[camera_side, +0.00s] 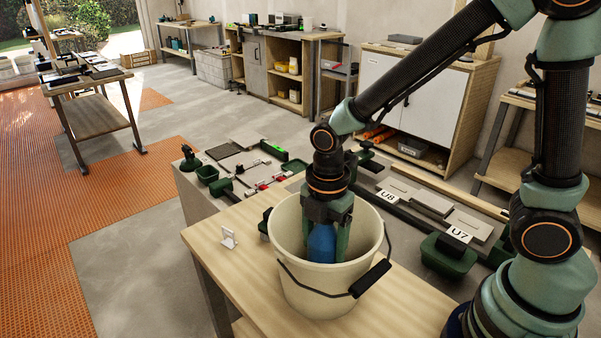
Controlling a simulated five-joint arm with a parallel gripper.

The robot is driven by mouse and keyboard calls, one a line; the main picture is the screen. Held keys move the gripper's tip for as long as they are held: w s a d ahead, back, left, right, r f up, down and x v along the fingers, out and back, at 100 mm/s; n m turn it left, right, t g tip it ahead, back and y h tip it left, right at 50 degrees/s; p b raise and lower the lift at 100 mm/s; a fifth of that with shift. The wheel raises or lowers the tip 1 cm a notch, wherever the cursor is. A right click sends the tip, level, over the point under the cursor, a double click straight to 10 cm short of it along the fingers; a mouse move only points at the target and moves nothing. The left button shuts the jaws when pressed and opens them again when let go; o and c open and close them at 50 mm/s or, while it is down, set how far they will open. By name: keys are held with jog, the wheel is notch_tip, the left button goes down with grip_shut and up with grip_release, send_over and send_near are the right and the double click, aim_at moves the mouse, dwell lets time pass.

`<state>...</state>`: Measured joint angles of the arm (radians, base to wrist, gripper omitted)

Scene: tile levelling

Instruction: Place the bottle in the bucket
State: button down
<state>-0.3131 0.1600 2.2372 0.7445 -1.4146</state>
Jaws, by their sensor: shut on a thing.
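The cream bucket (312,288) stands upright on the wooden table, its black handle hanging down at the front right. My gripper (325,243) points straight down inside the bucket's mouth, with its green fingers on both sides of a blue bottle (321,243). The gripper is shut on the bottle. The bottle's lower part is hidden behind the bucket's front wall, so I cannot tell whether it touches the bucket's floor.
The wooden table (222,262) has a small white bracket (229,237) left of the bucket. Behind are a worktop with tiles, tools and green trays (448,256). The table is clear in front of the bucket on the right. Cabinets (420,100) stand farther back.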

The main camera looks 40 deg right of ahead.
grip_release()
notch_tip(320, 180, up, 12)
jog(key=shift+f, duration=0.25)
jog(key=shift+r, duration=0.25)
jog(key=shift+d+r+m, duration=0.2)
jog(key=shift+r+m, duration=0.05)
jog(key=shift+m, duration=0.05)
jog(key=s+d+r+m+t, duration=0.1)
jog(key=d+m+t, duration=0.1)
jog(key=d+m, duration=0.3)
jog(key=s+d+r+m+t, duration=0.1)
jog(key=d+r+m+t, duration=0.1)
jog(key=m, duration=1.2)
jog(key=shift+s+d+t, duration=0.3)
jog(key=shift+d+t, duration=0.5)
jog(key=shift+d, duration=0.55)
